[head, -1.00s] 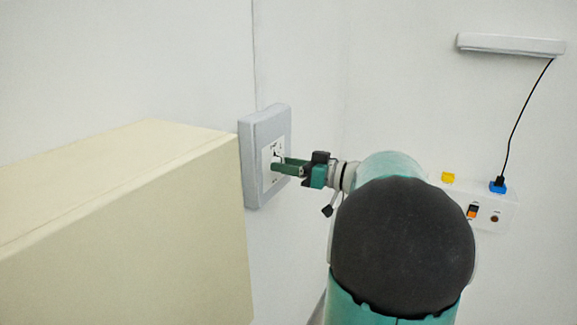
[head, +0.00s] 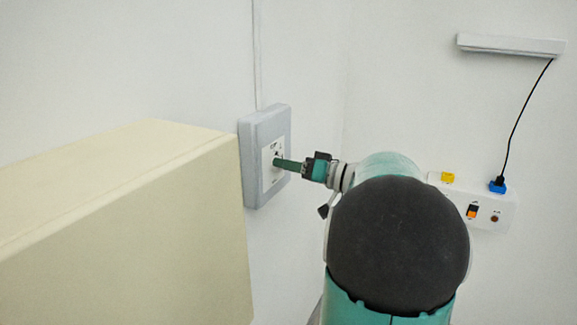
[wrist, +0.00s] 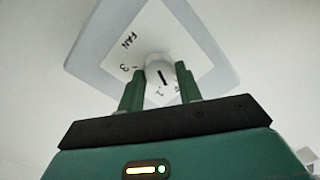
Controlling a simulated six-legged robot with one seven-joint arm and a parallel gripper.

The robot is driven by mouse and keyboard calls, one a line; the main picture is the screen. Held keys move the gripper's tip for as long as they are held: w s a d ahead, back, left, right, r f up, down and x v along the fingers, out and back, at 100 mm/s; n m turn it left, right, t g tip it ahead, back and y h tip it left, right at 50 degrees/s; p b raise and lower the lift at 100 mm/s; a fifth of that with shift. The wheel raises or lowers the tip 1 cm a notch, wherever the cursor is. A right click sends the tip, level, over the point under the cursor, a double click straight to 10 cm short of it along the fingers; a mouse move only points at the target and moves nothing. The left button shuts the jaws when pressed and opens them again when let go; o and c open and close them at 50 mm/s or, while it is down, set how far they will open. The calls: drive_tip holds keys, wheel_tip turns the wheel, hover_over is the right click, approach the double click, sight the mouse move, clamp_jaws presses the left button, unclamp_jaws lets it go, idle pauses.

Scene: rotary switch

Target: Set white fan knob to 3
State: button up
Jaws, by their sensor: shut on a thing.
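The white fan knob (wrist: 159,73) sits on a white plate marked FAN (wrist: 181,40), with a 3 on the left and a 1 below right partly visible in the wrist view. A dark pointer line runs across the knob. My gripper (wrist: 160,84) is shut on the knob, one green finger on each side. In the head view my gripper (head: 277,163) reaches the grey-framed switch box (head: 249,165) on the wall; the fingers hide the knob there.
A large cream cabinet (head: 125,225) stands at the left, close to the switch box. A white power strip (head: 508,212) with a blue plug (head: 497,185) and a yellow piece (head: 447,177) is on the right wall. A white lamp bar (head: 511,45) hangs above, wired to the plug.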

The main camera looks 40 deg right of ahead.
drive_tip(key=shift+a+f+m+t+h, duration=0.15)
drive_tip(key=shift+m+h, duration=0.15)
drive_tip(key=shift+m, duration=3.65)
drive_tip(key=shift+m+t+h, duration=0.1)
drive_tip(key=shift+m+h, duration=0.2)
drive_tip(key=shift+m, duration=3.7)
drive_tip(key=shift+a+f+m+t+h, duration=0.15)
drive_tip(key=shift+m+h, duration=0.15)
drive_tip(key=shift+m, duration=3.65)
drive_tip(key=shift+d+r, duration=0.1)
drive_tip(key=o, duration=1)
drive_tip(key=shift+s, duration=0.1)
drive_tip(key=v, duration=1.3)
drive_tip(key=shift+s, duration=0.35)
